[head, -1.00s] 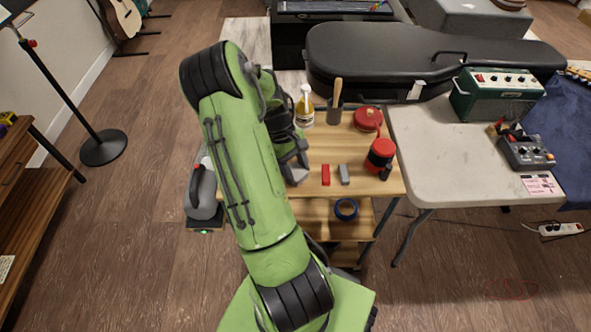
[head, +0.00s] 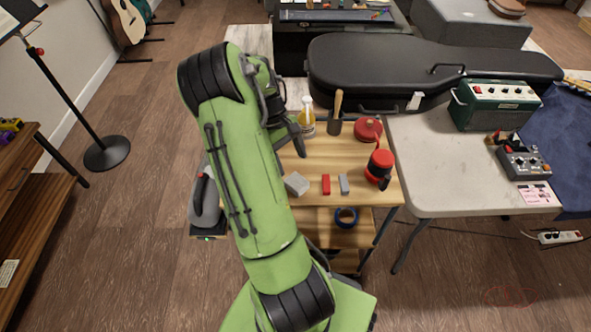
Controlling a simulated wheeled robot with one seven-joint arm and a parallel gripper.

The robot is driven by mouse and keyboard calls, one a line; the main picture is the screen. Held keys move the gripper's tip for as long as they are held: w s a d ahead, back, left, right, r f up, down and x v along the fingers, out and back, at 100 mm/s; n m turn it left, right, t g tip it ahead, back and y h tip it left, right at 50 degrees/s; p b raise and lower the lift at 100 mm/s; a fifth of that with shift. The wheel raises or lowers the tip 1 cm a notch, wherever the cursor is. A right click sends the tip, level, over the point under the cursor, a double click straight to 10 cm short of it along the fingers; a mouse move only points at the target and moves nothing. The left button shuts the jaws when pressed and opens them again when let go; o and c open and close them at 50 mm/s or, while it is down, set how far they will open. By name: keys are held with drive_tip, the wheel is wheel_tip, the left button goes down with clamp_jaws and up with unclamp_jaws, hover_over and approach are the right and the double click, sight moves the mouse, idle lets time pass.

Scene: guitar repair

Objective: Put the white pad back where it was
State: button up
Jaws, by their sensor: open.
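The white pad (head: 296,184), a small pale block, lies on the wooden cart top (head: 350,158), near its left front part and left of a red block. It sits slightly turned, and my arm is close to its left side in the picture. My gripper (head: 299,143) is open and apart from the pad, behind it in the picture. My green arm hides part of the gripper and the left part of the cart.
A red block (head: 326,184) and a grey block (head: 344,184) lie beside the pad.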

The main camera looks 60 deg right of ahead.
drive_tip(key=w+a+r+n+t+h, duration=0.1)
drive_tip(key=w+a+r+t, duration=0.25)
drive_tip(key=a+r, duration=0.45)
drive_tip(key=w+a+r+t, duration=0.2)
drive_tip(key=w+a+r, duration=0.2)
drive_tip(key=a+r, duration=0.5)
drive_tip(key=s+a+r+n+t, duration=0.1)
drive_tip(key=s+a+t, duration=0.1)
drive_tip(key=s+a, duration=0.2)
drive_tip(key=s+a+r+n+t, duration=0.1)
drive_tip(key=s+a, duration=0.3)
drive_tip(key=a, duration=0.7)
drive_tip(key=shift+s+a+r+n+t+p, duration=0.3)
drive_tip(key=shift+r+t+p, duration=0.15)
drive_tip(key=shift+r+t, duration=0.25)
